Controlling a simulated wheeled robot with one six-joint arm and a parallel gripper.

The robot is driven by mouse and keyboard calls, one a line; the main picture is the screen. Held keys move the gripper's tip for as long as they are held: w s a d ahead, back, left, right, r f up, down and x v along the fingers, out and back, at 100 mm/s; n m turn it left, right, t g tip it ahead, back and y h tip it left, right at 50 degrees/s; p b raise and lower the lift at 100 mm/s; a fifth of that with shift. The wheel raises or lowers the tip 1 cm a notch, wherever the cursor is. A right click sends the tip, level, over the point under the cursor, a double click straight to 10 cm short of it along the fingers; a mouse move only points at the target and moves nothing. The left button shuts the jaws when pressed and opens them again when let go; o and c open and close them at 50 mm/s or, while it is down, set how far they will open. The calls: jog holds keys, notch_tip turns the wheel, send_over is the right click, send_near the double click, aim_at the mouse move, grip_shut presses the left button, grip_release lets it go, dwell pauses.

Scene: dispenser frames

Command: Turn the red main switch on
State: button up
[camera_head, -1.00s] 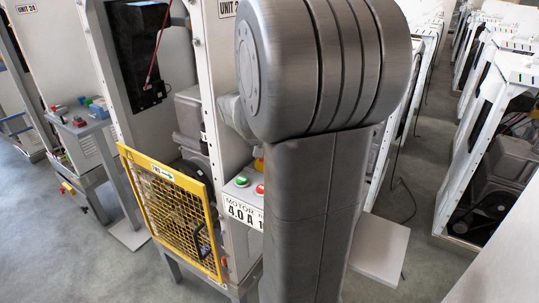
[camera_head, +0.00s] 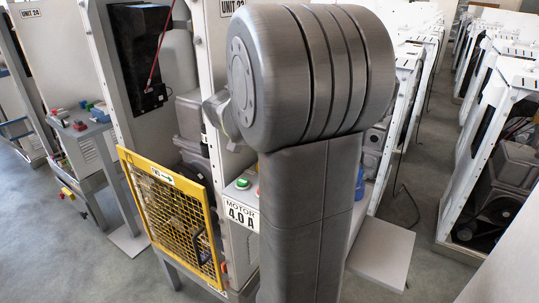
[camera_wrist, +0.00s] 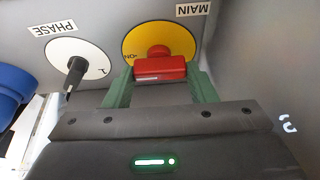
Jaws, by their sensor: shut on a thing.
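The red main switch (camera_wrist: 160,67) is in the wrist view, mounted on a round yellow plate (camera_wrist: 178,38) with a "MAIN" label that appears upside down. Its red handle lies crosswise in this view, and an "ON" mark shows on the plate at its left. My gripper (camera_wrist: 162,72) has its green fingers on either side of the handle, shut on it. In the head view, the switch and my gripper are hidden behind my arm.
In the wrist view, a black-handled "PHASE" switch (camera_wrist: 75,72) and a blue part (camera_wrist: 14,88) are left of the main switch. In the head view, a yellow mesh guard (camera_head: 172,218) and a green button (camera_head: 242,184) stand left of my arm.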

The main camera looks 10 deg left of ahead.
jog(key=o, duration=1)
jog(key=v, duration=1.4)
jog(key=shift+p, duration=0.35)
jog(key=shift+f, duration=0.1)
jog(key=x, duration=1.4)
jog(key=shift+b, duration=0.35)
